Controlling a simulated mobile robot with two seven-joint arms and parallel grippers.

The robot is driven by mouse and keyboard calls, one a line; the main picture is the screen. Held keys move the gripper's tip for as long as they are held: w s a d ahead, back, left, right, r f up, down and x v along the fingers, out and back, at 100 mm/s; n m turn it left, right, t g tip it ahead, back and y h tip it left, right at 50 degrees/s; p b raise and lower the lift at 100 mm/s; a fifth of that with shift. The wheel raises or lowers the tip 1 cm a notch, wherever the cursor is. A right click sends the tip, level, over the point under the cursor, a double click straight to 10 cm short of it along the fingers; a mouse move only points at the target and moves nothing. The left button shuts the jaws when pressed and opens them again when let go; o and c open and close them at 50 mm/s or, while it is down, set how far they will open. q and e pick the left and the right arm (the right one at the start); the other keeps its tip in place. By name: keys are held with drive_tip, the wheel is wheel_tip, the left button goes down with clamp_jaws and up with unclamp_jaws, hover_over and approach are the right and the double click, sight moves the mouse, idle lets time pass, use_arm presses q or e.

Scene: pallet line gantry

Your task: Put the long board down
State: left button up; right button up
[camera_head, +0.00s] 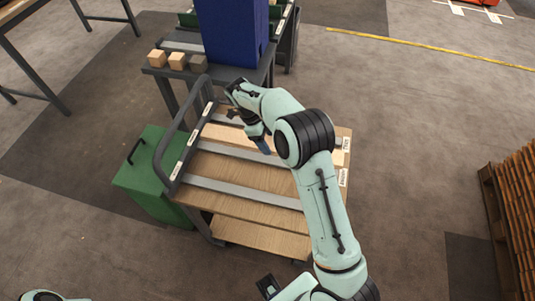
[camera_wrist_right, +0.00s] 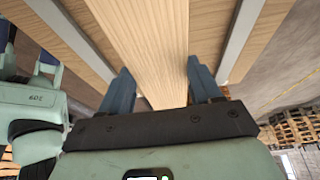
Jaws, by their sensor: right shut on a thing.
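The long board (camera_head: 226,133) is a pale wooden plank lying lengthwise along the wooden deck of a cart (camera_head: 245,207), between grey strips. The arm hides its middle, and its right end shows past the arm. My right gripper (camera_head: 264,146) points down at the board's middle. In the right wrist view its two blue fingers (camera_wrist_right: 156,88) stand on either side of the board (camera_wrist_right: 145,35), shut on it. The board looks level and at or very near the deck; I cannot tell whether it touches.
The cart has a dark rail handle (camera_head: 176,122) at its left and white labels on its edges. A green bin (camera_head: 150,178) stands left of it. Behind are a blue box (camera_head: 232,35) and small blocks (camera_head: 177,61) on a table. Stacked pallets (camera_head: 517,215) stand at right.

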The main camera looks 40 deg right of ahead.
sight(271, 160)
wheel_tip(271, 160, down, 8)
drive_tip(key=shift+f, duration=0.1)
idle(0.4)
drive_tip(key=shift+f, duration=0.15)
drive_tip(key=o, duration=1.3)
drive_tip(key=shift+c, duration=0.2)
drive_tip(key=shift+r, duration=0.2)
drive_tip(key=shift+w+r, duration=0.15)
drive_tip(key=shift+r, duration=0.2)
drive_tip(key=p+v, duration=0.1)
drive_tip(key=v, duration=1)
drive_tip(key=shift+a+r, duration=0.15)
